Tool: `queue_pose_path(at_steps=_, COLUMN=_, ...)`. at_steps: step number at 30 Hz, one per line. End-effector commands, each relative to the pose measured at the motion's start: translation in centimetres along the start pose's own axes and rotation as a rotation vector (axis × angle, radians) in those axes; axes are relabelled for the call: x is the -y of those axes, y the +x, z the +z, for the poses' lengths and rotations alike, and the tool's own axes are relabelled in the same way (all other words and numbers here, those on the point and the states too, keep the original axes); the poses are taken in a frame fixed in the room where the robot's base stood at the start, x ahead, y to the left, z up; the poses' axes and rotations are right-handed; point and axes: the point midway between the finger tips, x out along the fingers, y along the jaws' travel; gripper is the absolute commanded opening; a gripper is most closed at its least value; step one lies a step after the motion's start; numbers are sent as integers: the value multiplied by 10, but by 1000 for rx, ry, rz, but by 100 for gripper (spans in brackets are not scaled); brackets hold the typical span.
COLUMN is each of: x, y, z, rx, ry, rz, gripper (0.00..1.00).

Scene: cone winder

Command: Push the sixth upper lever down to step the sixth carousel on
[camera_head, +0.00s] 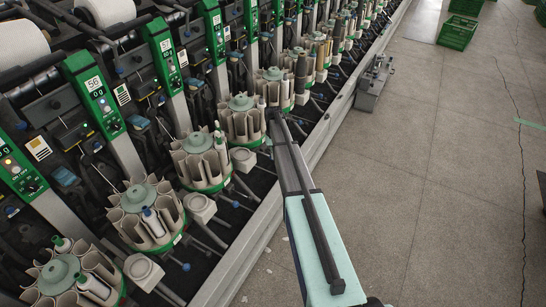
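A row of carousels with upright pale tubes runs along the machine. Nearer ones are a front-left carousel (62,274), a second (146,211), a third (201,158) and a fourth (241,119). Small blue levers, such as one (138,122) and another (65,176), sit above them by the panels; lower blue-tipped levers (186,267) stick out in front. I cannot tell which lever is the sixth upper one. My arm reaches from the bottom centre toward the row. Its dark far end (276,118) appears close to the fourth carousel; its fingers cannot be made out.
Green control panels (94,95) stand behind the carousels, with white yarn packages (22,44) at upper left. A metal ledge (240,262) edges the machine.

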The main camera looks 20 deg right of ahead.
Motion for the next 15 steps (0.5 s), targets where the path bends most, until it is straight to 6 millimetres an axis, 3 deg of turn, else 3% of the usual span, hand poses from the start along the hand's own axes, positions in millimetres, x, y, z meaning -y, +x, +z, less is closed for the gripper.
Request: queue_pose_path(at_steps=15, x=18, y=58, z=77, rx=37, ry=-21, rz=1, gripper=0)
